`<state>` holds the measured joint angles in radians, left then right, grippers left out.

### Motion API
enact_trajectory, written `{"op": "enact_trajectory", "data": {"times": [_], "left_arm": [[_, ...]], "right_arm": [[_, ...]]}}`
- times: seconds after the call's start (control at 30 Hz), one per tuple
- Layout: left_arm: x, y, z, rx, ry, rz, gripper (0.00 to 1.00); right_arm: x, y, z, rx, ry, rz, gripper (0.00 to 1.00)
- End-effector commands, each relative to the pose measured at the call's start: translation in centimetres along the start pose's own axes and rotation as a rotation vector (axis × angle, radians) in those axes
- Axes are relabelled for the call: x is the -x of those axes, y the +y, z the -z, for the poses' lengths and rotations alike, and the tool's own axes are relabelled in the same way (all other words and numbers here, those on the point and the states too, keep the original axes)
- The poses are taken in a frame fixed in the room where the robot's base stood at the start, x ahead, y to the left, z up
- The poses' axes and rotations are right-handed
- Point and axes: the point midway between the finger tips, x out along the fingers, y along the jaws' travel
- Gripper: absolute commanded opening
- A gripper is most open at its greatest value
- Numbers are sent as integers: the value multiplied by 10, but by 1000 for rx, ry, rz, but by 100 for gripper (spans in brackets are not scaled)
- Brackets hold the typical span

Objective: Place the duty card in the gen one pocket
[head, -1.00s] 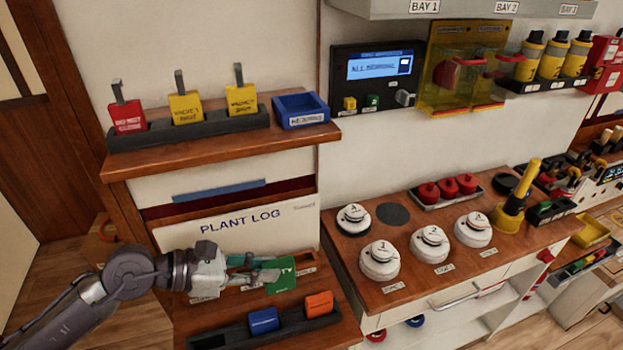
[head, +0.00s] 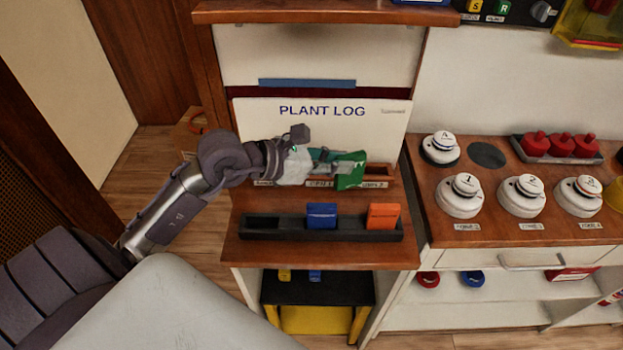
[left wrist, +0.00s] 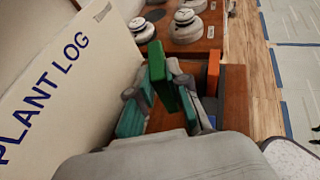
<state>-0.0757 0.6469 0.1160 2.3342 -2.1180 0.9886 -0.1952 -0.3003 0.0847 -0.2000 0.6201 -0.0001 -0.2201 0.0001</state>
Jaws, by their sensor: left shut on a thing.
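My left gripper (head: 328,162) is shut on a green card (head: 350,172), which I take to be the duty card. In the head view it holds the card in front of the right part of a low wooden pocket rack (head: 386,172). The rack's small labels are too blurred to read surely, so I cannot tell which is the gen one pocket. In the left wrist view, the green card (left wrist: 158,70) stands upright between the fingers (left wrist: 163,98). I cannot tell whether its lower edge is inside a pocket. My right gripper is not in view.
A white Plant Log board (head: 350,125) stands behind the rack. A black holder (head: 270,228) in front carries a blue card (head: 322,215) and an orange card (head: 383,216). A counter with white knobs (head: 459,195) is to the right. A shelf (head: 325,14) overhangs above.

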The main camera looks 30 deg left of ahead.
Motion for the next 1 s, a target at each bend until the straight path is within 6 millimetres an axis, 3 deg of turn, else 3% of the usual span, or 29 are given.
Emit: {"op": "enact_trajectory", "data": {"times": [0.1,0.33,0.7,1.0], "left_arm": [[7,24,23,6,6,-1,0],[16,51,46,1,0,0,0],[3,54,83,2,-2,3,0],[2,54,86,-2,-1,2,0]], "right_arm": [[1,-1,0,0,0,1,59],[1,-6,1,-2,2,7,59],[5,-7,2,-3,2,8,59],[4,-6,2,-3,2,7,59]]}}
